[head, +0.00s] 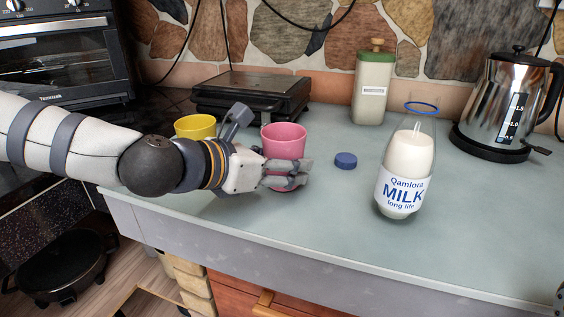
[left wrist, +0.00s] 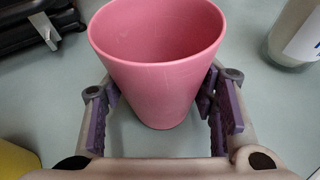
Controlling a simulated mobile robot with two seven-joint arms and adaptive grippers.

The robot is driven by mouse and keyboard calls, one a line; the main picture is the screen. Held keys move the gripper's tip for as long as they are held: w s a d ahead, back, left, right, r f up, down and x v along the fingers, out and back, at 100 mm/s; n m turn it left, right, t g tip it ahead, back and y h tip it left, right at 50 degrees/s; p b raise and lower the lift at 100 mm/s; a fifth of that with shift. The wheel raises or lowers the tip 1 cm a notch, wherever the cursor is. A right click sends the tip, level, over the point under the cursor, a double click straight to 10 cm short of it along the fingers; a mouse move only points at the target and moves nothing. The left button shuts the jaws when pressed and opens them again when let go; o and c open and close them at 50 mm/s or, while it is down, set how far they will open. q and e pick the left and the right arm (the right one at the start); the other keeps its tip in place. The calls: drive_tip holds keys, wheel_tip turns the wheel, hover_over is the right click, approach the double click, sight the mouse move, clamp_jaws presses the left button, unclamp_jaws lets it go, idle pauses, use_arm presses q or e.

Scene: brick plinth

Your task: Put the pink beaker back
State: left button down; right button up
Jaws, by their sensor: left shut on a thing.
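The pink beaker (head: 284,139) stands upright on the grey-green counter in the head view, left of the milk bottle. In the left wrist view the pink beaker (left wrist: 160,70) fills the middle, its rim toward the top and its lower part between the fingers. My left gripper (head: 287,175) comes in from the left and is shut on the beaker; the purple-padded fingers (left wrist: 162,108) are on either side of it. The beaker's lower part is partly hidden by the fingers in the head view.
A yellow beaker (head: 195,126) stands behind my left arm. A blue cap (head: 346,160) and a milk bottle (head: 404,180) are to the right. A black grill (head: 250,98), a jar (head: 372,88) and a kettle (head: 505,100) stand behind. The front right counter is clear.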

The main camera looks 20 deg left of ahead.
use_arm(q)
drive_tip(key=shift+w+f, duration=0.2)
drive_tip(key=c, duration=0.6)
unclamp_jaws()
drive_tip(key=shift+r, duration=0.1)
drive_tip(key=shift+c, duration=0.2)
use_arm(e)
drive_tip(key=shift+w, duration=0.1)
use_arm(q)
drive_tip(key=shift+r, duration=0.35)
drive_tip(key=p+v, duration=0.1)
drive_tip(key=v, duration=0.2)
drive_tip(key=p+v, duration=0.1)
drive_tip(key=v, duration=0.3)
drive_tip(key=p+v, duration=0.2)
drive_tip(key=v, duration=0.2)
drive_tip(key=shift+r, duration=0.45)
drive_tip(key=shift+s+a+f, duration=0.2)
drive_tip(key=shift+s+a, duration=0.1)
drive_tip(key=shift+s, duration=0.2)
drive_tip(key=shift+f, duration=0.2)
use_arm(e)
drive_tip(key=w+r+t, duration=0.2)
drive_tip(key=w+r, duration=0.3)
drive_tip(key=shift+w+r, duration=0.25)
drive_tip(key=shift+w, duration=0.1)
